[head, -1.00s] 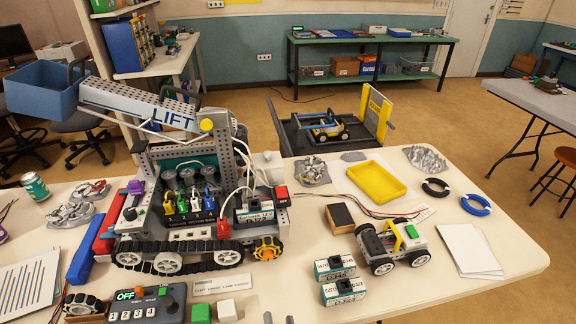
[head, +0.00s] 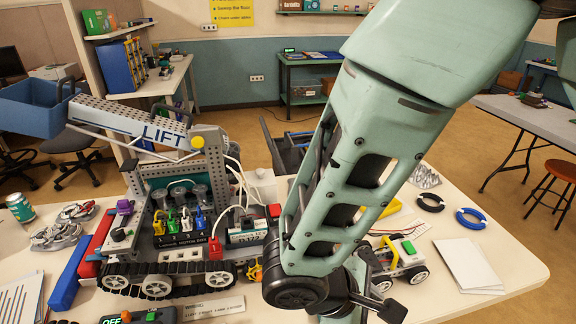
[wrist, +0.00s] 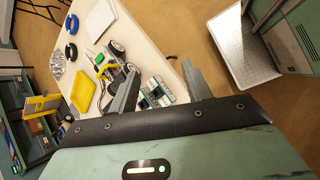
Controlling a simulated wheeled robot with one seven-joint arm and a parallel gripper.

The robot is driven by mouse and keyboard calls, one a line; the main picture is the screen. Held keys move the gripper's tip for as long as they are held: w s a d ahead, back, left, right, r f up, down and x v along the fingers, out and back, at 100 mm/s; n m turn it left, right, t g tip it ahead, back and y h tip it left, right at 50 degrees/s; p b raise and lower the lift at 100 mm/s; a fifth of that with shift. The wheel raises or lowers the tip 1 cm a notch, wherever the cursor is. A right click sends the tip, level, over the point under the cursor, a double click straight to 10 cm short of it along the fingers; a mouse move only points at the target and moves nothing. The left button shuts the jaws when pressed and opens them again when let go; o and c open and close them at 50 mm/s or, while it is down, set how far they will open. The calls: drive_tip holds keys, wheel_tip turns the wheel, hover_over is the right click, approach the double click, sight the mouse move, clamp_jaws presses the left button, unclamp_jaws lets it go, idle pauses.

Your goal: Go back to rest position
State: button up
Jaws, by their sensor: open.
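My gripper (wrist: 160,88) shows in the wrist view with its two grey fingers apart. Nothing is held between them. Beyond the gap, below the fingers, lie grey-and-teal modules (wrist: 155,93) and a small wheeled car (wrist: 116,74) on the white table. In the head view my pale green arm crosses the right half of the picture, in front of the table. I cannot make out the fingers clearly there.
The tracked lift robot (head: 165,225) with its blue bucket (head: 35,105) stands left of my arm. Two black and blue rings (head: 471,218) and white sheets (head: 468,264) lie at the right. A yellow tray (wrist: 84,90) shows in the wrist view.

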drive_tip(key=s+d+r+m+g+y+b, duration=0.1)
drive_tip(key=s+r+m+y, duration=0.4)
drive_tip(key=r+y, duration=0.3)
drive_tip(key=shift+s+r+m, duration=0.2)
drive_tip(key=shift+r+m, duration=0.2)
drive_tip(key=shift+r, duration=0.8)
